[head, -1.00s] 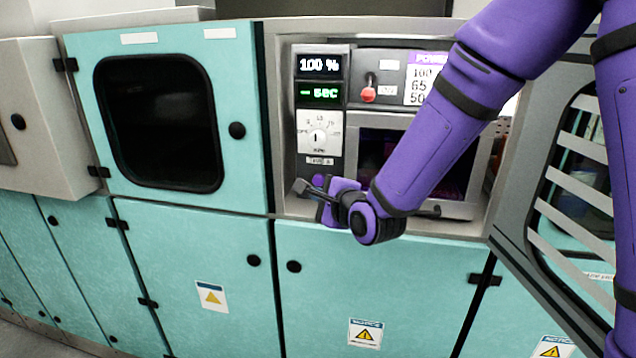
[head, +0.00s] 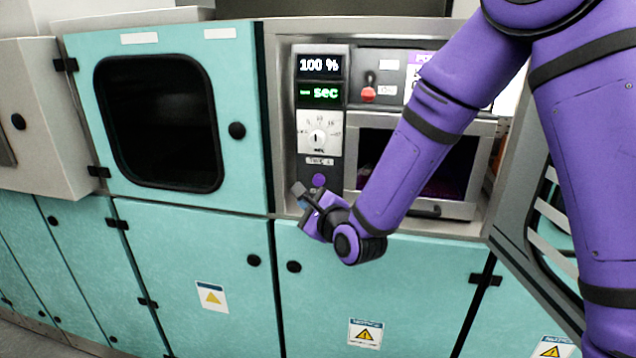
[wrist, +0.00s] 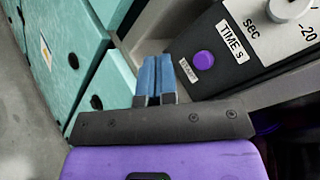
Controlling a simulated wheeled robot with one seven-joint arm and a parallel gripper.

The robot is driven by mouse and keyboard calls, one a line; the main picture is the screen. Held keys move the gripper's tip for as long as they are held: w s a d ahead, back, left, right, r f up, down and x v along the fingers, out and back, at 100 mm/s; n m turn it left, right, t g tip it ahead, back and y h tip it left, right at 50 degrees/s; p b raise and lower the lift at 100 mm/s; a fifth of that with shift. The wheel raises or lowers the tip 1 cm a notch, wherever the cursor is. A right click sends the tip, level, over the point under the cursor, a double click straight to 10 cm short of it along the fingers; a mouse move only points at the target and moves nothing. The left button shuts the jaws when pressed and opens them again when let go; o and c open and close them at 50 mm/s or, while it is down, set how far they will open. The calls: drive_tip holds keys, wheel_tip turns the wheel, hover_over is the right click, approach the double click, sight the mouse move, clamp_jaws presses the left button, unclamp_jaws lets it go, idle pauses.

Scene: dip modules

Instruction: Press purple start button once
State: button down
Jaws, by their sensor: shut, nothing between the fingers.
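The purple start button (head: 319,180) is a round button low on the dark control panel, under the white timer dial (head: 318,136). In the wrist view the button (wrist: 203,60) sits between a label reading start and a "TIME s" label. My gripper (head: 297,188) is just left of and below the button in the head view. In the wrist view my gripper's blue fingertips (wrist: 156,62) are together and empty, to the left of the button. They look apart from it, though the exact depth is hard to tell.
Above the dial are displays reading "100 %" (head: 319,66) and "sec" (head: 319,94). A red switch (head: 368,94) is to their right. A framed window (head: 455,165) is partly behind my arm. A slatted open door (head: 540,240) stands at the right. Teal cabinet doors (head: 190,260) lie below.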

sight(317, 184)
drive_tip(key=shift+w+d, duration=0.35)
drive_tip(key=shift+w, duration=0.9)
drive_tip(key=shift+w+d, duration=0.3)
drive_tip(key=shift+w, duration=1)
drive_tip(key=shift+w+d, duration=0.35)
drive_tip(key=shift+w, duration=0.9)
drive_tip(key=shift+w, duration=0.15)
drive_tip(key=shift+w+d, duration=0.1)
drive_tip(key=shift+w, duration=0.15)
drive_tip(key=shift+w+d, duration=0.2)
drive_tip(key=shift+w, duration=0.4)
drive_tip(key=shift+s, duration=0.15)
drive_tip(key=shift+s+a, duration=0.25)
drive_tip(key=shift+s, duration=0.6)
drive_tip(key=shift+s, duration=0.1)
drive_tip(key=shift+s+a, duration=0.25)
drive_tip(key=shift+s, duration=0.55)
drive_tip(key=shift+s+a, duration=0.2)
drive_tip(key=shift+s, duration=0.55)
drive_tip(key=shift+s+a, duration=0.25)
drive_tip(key=shift+s, duration=0.55)
